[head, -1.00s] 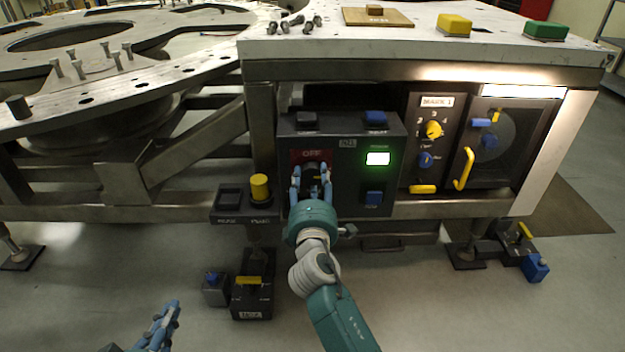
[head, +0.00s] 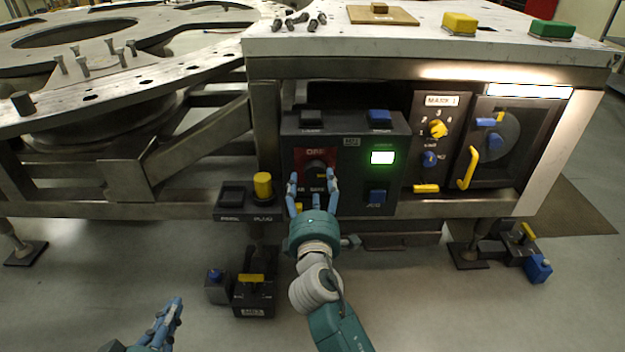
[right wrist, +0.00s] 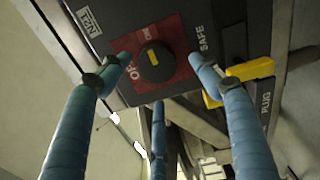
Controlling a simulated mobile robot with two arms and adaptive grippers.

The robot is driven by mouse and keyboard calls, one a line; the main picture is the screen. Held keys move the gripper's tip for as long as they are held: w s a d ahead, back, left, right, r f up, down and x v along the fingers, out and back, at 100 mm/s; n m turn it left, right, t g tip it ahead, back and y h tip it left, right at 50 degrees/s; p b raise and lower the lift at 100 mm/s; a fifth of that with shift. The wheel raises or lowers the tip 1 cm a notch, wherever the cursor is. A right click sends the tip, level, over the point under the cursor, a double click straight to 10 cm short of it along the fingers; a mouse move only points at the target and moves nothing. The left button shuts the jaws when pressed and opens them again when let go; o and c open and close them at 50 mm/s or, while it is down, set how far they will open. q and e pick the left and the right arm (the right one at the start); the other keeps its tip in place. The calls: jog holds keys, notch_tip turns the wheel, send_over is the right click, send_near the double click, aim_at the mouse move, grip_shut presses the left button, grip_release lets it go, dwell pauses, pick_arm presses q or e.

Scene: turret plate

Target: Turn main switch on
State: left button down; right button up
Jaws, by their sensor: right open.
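The main switch is a round black knob (head: 316,166) on a red plate marked OFF, on the dark control box. In the right wrist view the knob (right wrist: 154,66) carries a yellow bar running roughly up-down in the picture. OFF stands to its left and SAFE to its right. My right gripper (head: 312,184) is open just in front of and below the knob, its fingers to either side.
A yellow plug (head: 263,185) sits left of the right gripper. A panel with a yellow knob (head: 437,129) and a door with a yellow handle (head: 467,168) are to the right.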

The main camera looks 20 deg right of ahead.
jog(key=v, duration=0.8)
jog(key=shift+s+a, duration=0.2)
jog(key=shift+s, duration=0.1)
